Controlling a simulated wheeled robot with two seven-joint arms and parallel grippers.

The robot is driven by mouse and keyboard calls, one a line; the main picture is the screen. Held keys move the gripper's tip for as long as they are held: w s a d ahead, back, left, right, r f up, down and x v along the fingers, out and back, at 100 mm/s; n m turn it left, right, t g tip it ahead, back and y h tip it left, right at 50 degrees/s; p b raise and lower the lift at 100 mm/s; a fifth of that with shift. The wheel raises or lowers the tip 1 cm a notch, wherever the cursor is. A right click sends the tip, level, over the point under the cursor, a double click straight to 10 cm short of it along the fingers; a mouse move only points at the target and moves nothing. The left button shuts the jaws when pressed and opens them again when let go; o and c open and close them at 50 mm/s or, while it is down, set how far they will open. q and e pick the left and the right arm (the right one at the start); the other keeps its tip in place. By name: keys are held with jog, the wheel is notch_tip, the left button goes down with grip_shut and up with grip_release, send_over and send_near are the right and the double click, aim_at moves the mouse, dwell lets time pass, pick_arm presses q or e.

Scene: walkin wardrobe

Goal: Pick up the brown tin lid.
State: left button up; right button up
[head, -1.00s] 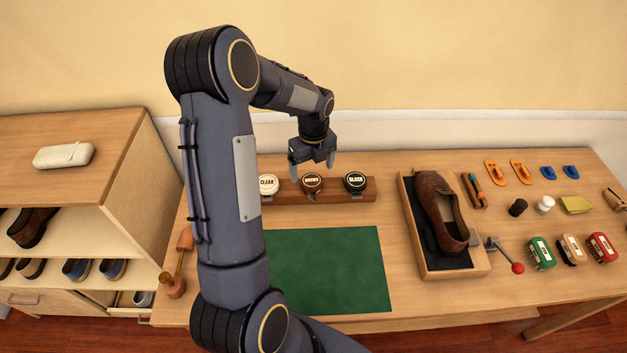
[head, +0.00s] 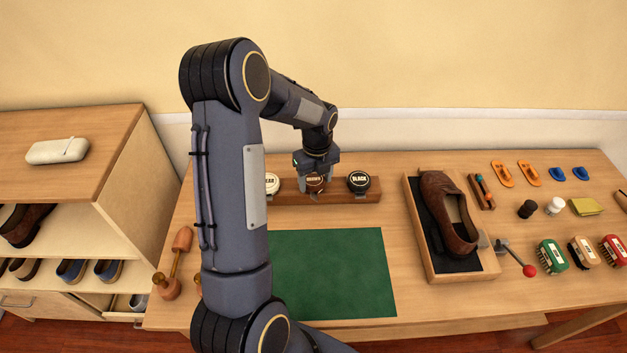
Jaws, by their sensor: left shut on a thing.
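The brown tin lid (head: 315,182) is a round brown lid with a white label, on the middle tin of the wooden rack (head: 340,197). My left gripper (head: 316,180) is right over it, pointing down, its fingers on either side of the lid and shut on it. The gripper partly covers the lid's top. The lid still sits at rack height; whether it is apart from its tin I cannot tell. My right gripper is not in view.
The black-label tin (head: 358,181) stands close on the right and the white clear-label tin (head: 272,184) close on the left. A green mat (head: 335,270) lies in front. A wooden tray (head: 416,232) with a brown shoe (head: 449,215) stands to the right.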

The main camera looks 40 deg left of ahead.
aim_at(315, 181)
pick_arm(q)
jog(key=shift+c, duration=0.3)
notch_tip(315, 181, up, 4)
jog(key=p, duration=0.3)
jog(key=s+a+r+p, duration=0.5)
jog(key=s+r, duration=0.7)
jog(key=s, duration=0.1)
jog(key=shift+r, duration=0.3)
jog(key=shift+d+f, duration=0.1)
jog(key=shift+d, duration=0.05)
dwell(0.4)
jog(key=w+d+f+n+b, duration=0.1)
jog(key=w+d+f+n, duration=0.5)
jog(key=d+n, duration=0.3)
jog(key=shift+w+f+n+b, duration=0.2)
jog(key=shift+w+n+b, duration=0.2)
jog(key=shift+w+n, duration=0.3)
jog(key=w+d+f+n, duration=0.1)
jog(key=d+f+n, duration=0.1)
jog(key=d+n, duration=0.2)
jog(key=w+d+f+n+b, duration=0.1)
jog(key=w+d+f+n, duration=0.1)
jog(key=d+n, duration=0.2)
jog(key=w+d+f+n+b, duration=0.1)
jog(key=d+f+n, duration=0.2)
jog(key=d, duration=0.1)
jog(key=shift+w+d+n, duration=0.3)
jog(key=shift+d+n, duration=0.05)
jog(key=shift+n, duration=0.05)
jog(key=shift+d+n, duration=0.3)
